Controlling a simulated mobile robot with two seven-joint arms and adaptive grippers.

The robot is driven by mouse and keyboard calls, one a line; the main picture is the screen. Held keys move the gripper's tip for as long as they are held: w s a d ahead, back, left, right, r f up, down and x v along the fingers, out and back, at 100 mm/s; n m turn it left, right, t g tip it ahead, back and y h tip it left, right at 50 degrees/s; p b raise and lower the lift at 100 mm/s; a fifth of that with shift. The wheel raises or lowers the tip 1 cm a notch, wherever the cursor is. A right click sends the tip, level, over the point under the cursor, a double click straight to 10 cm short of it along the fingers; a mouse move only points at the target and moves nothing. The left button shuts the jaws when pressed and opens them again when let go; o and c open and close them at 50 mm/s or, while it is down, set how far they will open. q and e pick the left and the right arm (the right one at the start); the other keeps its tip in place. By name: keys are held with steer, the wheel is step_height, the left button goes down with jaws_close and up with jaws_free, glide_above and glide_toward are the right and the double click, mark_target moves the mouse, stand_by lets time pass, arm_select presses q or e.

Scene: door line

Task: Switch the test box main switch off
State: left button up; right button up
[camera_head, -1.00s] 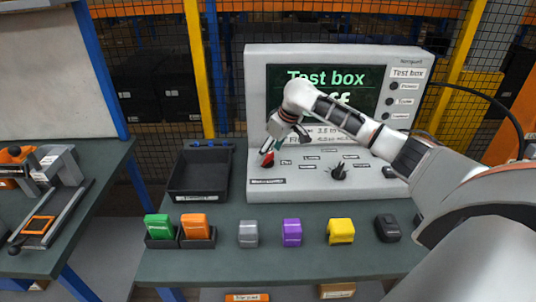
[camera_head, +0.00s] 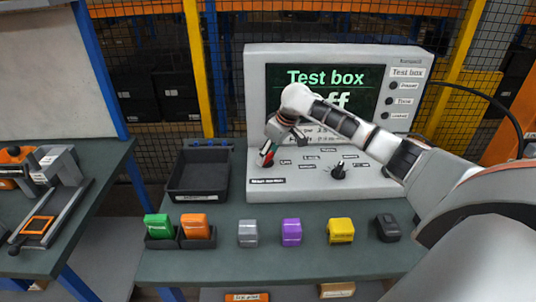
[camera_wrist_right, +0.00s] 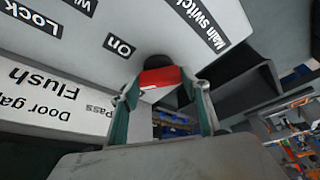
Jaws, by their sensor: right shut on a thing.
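The test box (camera_head: 256,95) is a light grey console with a dark screen (camera_head: 300,78) that reads "Test box" and "ff", the letter before it hidden by my arm. Its main switch (camera_wrist_right: 160,78) is a red handle on a dark round base, next to the "Main switch" label in the right wrist view. It also shows as a bit of red at the left of the sloped panel in the head view (camera_head: 269,160). My right gripper (camera_wrist_right: 163,100) is shut on the red handle, one finger on each side. My left gripper is not in view.
A dark knob (camera_head: 339,172) stands on the panel to the right. An empty black tray (camera_head: 198,196) lies left of the box. Green, orange, grey, purple, yellow and black blocks line the table (camera_head: 270,262) front. A side bench (camera_head: 60,250) is at left.

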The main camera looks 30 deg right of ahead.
steer(key=n+y, duration=0.1)
steer(key=n, duration=0.3)
steer(key=shift+w+d+g, duration=0.1)
steer(key=shift+g, duration=0.2)
steer(key=shift+n+g+y, duration=0.6)
steer(key=shift+n+y, duration=0.1)
steer(key=shift+n, duration=1.1)
steer(key=o, duration=1.1)
steer(key=v, duration=1.2)
steer(key=shift+r, duration=0.1)
